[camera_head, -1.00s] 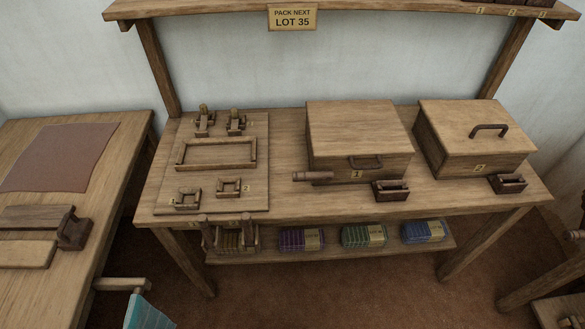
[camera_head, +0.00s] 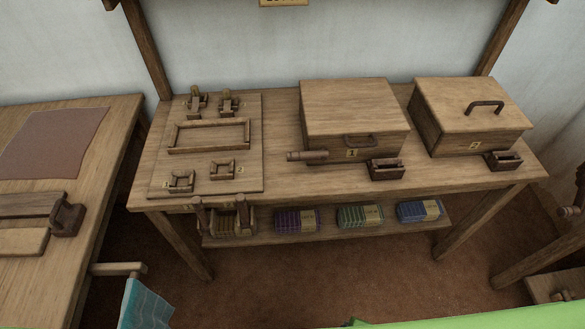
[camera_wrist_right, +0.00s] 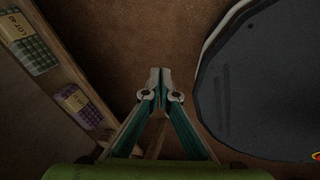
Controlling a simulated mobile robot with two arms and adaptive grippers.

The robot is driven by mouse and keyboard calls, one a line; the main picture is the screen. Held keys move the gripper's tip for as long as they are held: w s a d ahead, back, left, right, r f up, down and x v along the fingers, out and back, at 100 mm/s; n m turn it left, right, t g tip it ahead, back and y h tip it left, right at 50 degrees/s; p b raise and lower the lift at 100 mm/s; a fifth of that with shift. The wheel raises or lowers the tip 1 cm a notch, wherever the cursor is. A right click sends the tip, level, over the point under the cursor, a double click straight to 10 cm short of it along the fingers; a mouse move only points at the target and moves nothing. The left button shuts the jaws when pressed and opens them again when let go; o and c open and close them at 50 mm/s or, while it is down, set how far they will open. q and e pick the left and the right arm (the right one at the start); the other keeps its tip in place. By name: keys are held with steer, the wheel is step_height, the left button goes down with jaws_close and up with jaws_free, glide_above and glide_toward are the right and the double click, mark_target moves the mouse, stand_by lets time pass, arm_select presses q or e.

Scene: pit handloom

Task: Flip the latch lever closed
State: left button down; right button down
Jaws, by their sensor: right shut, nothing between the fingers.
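A short round wooden lever-like piece (camera_head: 307,156) sticks out sideways at the front left of the lidded box marked 1 (camera_head: 352,105). I cannot tell for sure that it is the latch lever. The box's lid is down. My right gripper (camera_wrist_right: 160,78) is shut and empty in the right wrist view, over the brown floor and apart from the lever-like piece. In the head view only a green part of my right arm and a small dark tip show at the bottom edge. My left gripper is not in view.
Box 2 (camera_head: 472,115) stands to the right on the table (camera_head: 285,185). Small dark trays (camera_head: 386,169) sit before both boxes. A board (camera_head: 214,184) with wooden fixtures lies left. Bundles (camera_head: 360,216) fill the lower shelf. A dark rounded panel (camera_wrist_right: 265,80) is beside my right gripper.

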steer(key=w+a+r+n+t, duration=0.3)
steer(key=w+a+r+n, duration=0.2)
steer(key=w+r+n, duration=0.45)
steer(key=n+t+b, duration=0.3)
steer(key=n+t, duration=0.6)
steer(key=n, duration=0.5)
glide_toward(309, 156)
steer(key=s+a+f, duration=0.1)
steer(key=a+f, duration=0.3)
steer(key=shift+s+d+r+m+y, duration=0.1)
steer(key=shift+s+r+m+y, duration=0.1)
steer(key=shift+s+m+y, duration=0.1)
steer(key=w, duration=0.3)
steer(key=w+f, duration=0.1)
steer(key=w, duration=0.6)
steer(key=shift+a+f+p, duration=0.2)
steer(key=shift+f+p, duration=0.05)
steer(key=shift+p, duration=0.05)
steer(key=shift+w, duration=0.1)
